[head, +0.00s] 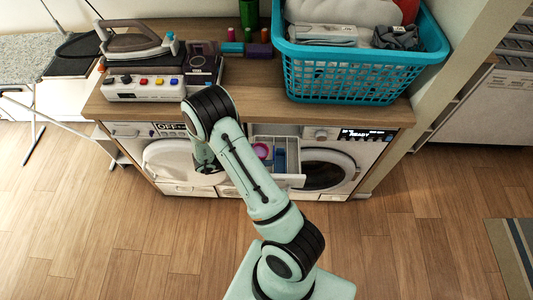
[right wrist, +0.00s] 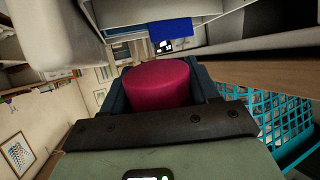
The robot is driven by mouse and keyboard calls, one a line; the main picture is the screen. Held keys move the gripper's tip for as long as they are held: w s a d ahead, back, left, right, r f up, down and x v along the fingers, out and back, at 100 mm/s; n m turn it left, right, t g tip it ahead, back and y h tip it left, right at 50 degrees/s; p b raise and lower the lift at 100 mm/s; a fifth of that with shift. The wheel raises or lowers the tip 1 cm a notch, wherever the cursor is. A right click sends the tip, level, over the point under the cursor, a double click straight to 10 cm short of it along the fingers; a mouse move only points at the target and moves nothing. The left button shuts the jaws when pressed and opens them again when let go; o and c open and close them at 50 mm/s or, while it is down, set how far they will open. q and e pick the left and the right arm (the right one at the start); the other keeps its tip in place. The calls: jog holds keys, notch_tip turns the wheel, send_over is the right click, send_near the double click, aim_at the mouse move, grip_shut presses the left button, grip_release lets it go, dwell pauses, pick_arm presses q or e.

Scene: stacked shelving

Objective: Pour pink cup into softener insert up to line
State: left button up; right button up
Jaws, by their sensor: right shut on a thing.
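The pink cup (head: 262,151) shows partly in the head view, just right of my arm and at the left of the open detergent drawer (head: 290,181). In the right wrist view the cup (right wrist: 158,84) sits between the two dark fingers of my right gripper (right wrist: 160,76), which is shut on it. The blue softener insert (head: 280,160) is in the drawer, right of the cup; blue also shows beyond the cup in the wrist view (right wrist: 171,30). The fill line and cup's contents are not visible. My left gripper is not in view.
Two washing machines stand under a wooden counter (head: 250,92); the right one has a READY display (head: 362,135). A turquoise laundry basket (head: 345,75) stands on the counter at right. The floor in front is clear.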

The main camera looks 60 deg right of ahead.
jog(key=shift+s+d, duration=0.15)
jog(key=shift+d, duration=0.05)
jog(key=shift+s+d+r+t+y, duration=0.3)
jog(key=shift+s+t+y, duration=0.1)
jog(key=shift+t+y, duration=0.25)
jog(key=shift+s+d+t+y, duration=0.25)
jog(key=shift+s+t, duration=0.05)
jog(key=shift+t, duration=0.15)
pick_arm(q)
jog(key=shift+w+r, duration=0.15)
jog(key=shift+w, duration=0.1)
pick_arm(e)
jog(key=shift+s+f, duration=0.1)
jog(key=shift+s+d+m+t+y, duration=0.1)
jog(key=shift+d+m+t+y, duration=0.05)
jog(key=shift+m+t+y, duration=0.2)
jog(key=shift+f, duration=0.1)
